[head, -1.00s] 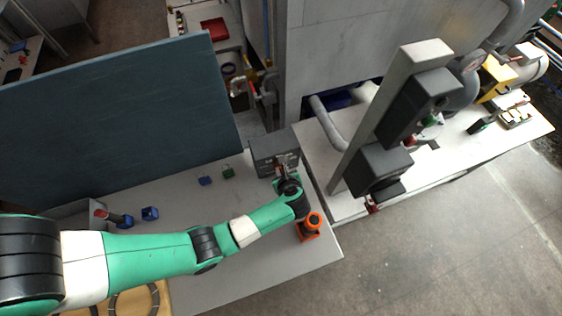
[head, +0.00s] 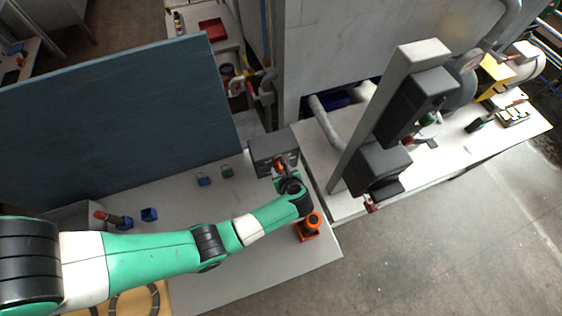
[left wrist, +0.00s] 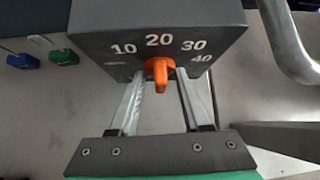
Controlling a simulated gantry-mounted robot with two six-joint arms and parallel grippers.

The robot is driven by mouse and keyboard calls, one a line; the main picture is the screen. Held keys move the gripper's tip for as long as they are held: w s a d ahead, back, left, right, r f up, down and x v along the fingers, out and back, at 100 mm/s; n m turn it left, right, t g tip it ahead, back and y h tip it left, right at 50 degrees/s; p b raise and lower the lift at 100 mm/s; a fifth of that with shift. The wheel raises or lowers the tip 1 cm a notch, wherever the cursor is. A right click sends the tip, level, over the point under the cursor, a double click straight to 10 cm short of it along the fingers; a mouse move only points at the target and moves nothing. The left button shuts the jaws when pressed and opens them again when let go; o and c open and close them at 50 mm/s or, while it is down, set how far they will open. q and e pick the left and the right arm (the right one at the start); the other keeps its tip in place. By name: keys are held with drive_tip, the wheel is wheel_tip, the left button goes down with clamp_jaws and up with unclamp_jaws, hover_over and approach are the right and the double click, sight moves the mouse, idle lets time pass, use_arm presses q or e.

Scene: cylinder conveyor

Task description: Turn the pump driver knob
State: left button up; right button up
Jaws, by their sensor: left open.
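The pump driver is a dark grey box (head: 266,150) at the back of the light table in the head view. Its front face (left wrist: 105,32) fills the top of the left wrist view, with a dial marked 10, 20, 30 and 40. The orange knob (left wrist: 158,70) sits below the 20, its grip standing out toward the camera. My left gripper (left wrist: 160,82) is open, with one finger on each side of the knob and visible gaps to it. The head view shows the left gripper (head: 283,172) right at the front of the box. My right gripper is not in view.
An orange and black device (head: 309,228) stands close beside my left wrist. Small blue (head: 203,180) and green (head: 227,172) padlock-like items lie left of the box. A grey post with dark boxes (head: 378,165) rises to the right.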

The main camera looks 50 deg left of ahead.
use_arm(q)
drive_tip(key=p+v, duration=0.2)
drive_tip(key=v, duration=0.9)
drive_tip(key=shift+s+d+r, duration=0.15)
drive_tip(key=shift+d+r, duration=0.05)
drive_tip(key=shift+d, duration=0.05)
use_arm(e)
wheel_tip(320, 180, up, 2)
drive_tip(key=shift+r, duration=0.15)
